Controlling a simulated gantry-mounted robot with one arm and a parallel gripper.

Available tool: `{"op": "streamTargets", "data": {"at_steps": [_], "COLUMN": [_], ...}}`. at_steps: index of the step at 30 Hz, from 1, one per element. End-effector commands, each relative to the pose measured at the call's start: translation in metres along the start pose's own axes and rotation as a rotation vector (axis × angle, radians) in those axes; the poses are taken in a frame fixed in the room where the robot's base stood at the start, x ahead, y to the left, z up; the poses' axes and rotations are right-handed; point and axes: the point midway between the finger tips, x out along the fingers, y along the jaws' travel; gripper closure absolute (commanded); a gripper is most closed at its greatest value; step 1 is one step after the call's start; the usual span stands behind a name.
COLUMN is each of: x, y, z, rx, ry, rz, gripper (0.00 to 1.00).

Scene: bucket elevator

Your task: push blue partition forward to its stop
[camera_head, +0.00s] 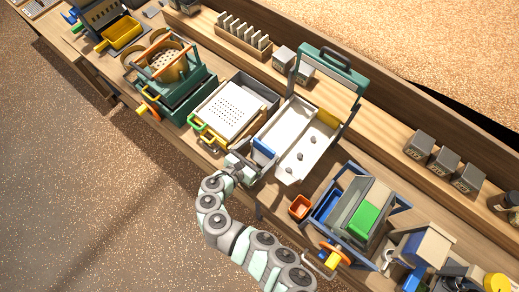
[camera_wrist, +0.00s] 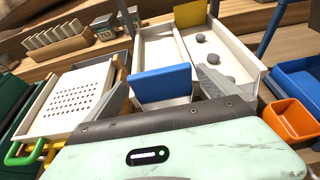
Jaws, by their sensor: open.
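The blue partition (camera_head: 263,148) stands upright across the left lane of a white two-lane tray (camera_head: 283,175), near the tray's front end. In the wrist view the blue partition (camera_wrist: 161,83) shows its broad face to me, between my two fingers. My gripper (camera_head: 240,167) is at the tray's front left. In the wrist view my gripper (camera_wrist: 162,88) is open, with one grey finger on each side of the partition. I cannot tell whether either finger touches it. A yellow panel (camera_wrist: 190,14) stands at the tray's far end.
Several grey round stones (camera_wrist: 212,60) lie in the tray's right lane. A white perforated tray (camera_head: 231,110) with green and yellow handles is to the left. An orange bin (camera_head: 300,207) and a blue-framed station (camera_head: 362,207) are to the right. A green-topped frame (camera_head: 329,68) rises behind.

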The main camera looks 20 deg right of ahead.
Motion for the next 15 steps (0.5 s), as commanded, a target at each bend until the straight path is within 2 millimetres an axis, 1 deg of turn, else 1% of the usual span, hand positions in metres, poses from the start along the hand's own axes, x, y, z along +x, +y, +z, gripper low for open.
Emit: {"op": "streamTargets", "data": {"at_steps": [2,5,8,15], "x": [-0.004,-0.014,-0.031,-0.083], "y": [0.0,0.002,0.002,0.002], "z": [-0.001,-0.001,-0.002,-0.003], "rx": [0.0,0.0,-0.001,-0.001], "ry": [0.0,0.0,0.001,0.001], "rz": [0.001,0.006,0.007,0.011], "gripper": [0.0,0.0,0.0,0.0]}}
